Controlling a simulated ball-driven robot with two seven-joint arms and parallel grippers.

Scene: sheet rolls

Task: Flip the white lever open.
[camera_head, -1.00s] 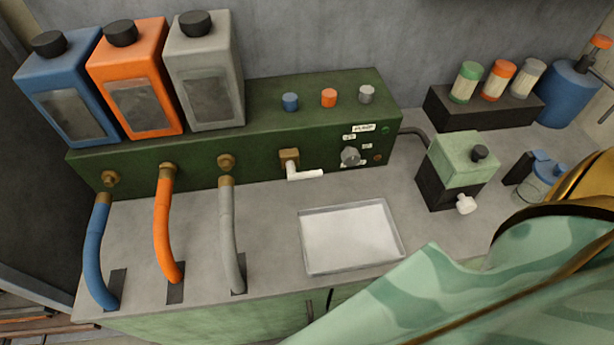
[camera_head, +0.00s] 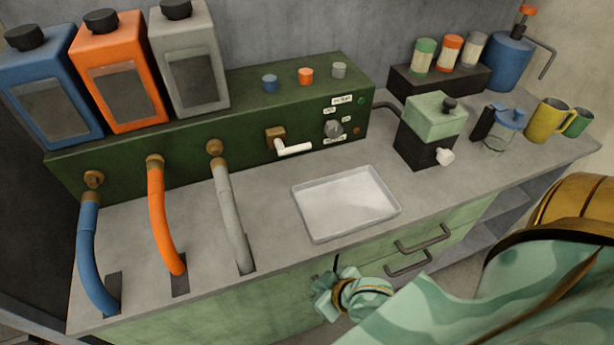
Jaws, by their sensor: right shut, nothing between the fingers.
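The white lever (camera_head: 294,149) sticks out to the right from a brass valve block (camera_head: 275,138) on the front of the green pump box (camera_head: 130,155). It lies nearly level. My right gripper (camera_head: 322,299) is low in front of the counter's cabinet, below the metal tray, and touches nothing that I can make out. It is small and partly turned away, with its fingers shut and empty. It is well below the lever. My left gripper is out of view.
A shallow metal tray (camera_head: 382,218) lies on the counter in front of the lever. Blue, orange and grey hoses (camera_head: 165,230) run down at the left. A green-and-black box (camera_head: 424,150) stands at the right. Drawer handles (camera_head: 425,237) stick out of the cabinet front.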

